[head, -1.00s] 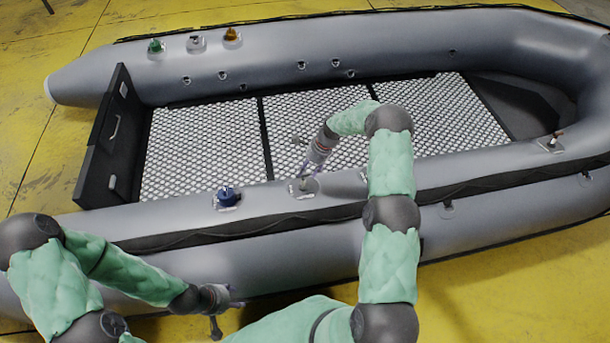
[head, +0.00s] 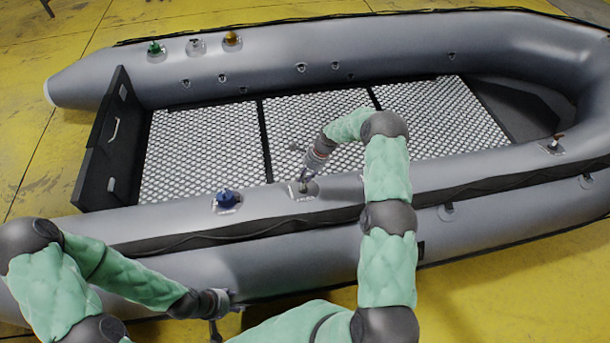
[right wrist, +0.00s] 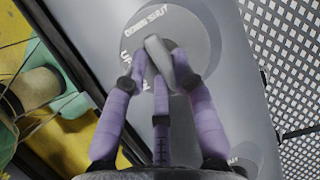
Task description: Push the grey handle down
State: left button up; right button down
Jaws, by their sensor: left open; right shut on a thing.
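The grey handle (right wrist: 158,54) sits on a round grey plate with white lettering, on the boat's near tube. In the head view the handle (head: 303,187) is small beside my right gripper (head: 307,174). In the right wrist view the purple fingers of my right gripper (right wrist: 160,68) are closed in around the handle, which stands tilted between their tips. The lettering is partly hidden by the fingers. My left gripper (head: 224,314) hangs low at the near outer side of the boat, apart from the handle, and is open and empty.
A blue valve (head: 226,199) stands on the near tube left of the handle. Green (head: 154,47), grey (head: 195,46) and orange (head: 232,39) fittings sit on the far tube. The boat's patterned floor (head: 205,150) is clear.

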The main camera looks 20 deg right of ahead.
jog(key=shift+s+a+f, duration=0.1)
jog(key=shift+s+f, duration=0.1)
jog(key=shift+f, duration=0.5)
jog(key=shift+s+f, duration=0.2)
jog(key=shift+f, duration=0.5)
jog(key=c, duration=1)
grip_release()
jog(key=shift+f, duration=0.1)
jog(key=shift+w, duration=0.1)
jog(key=shift+d+r, duration=0.2)
jog(key=shift+r, duration=0.25)
jog(key=v, duration=1.1)
jog(key=shift+r, duration=0.1)
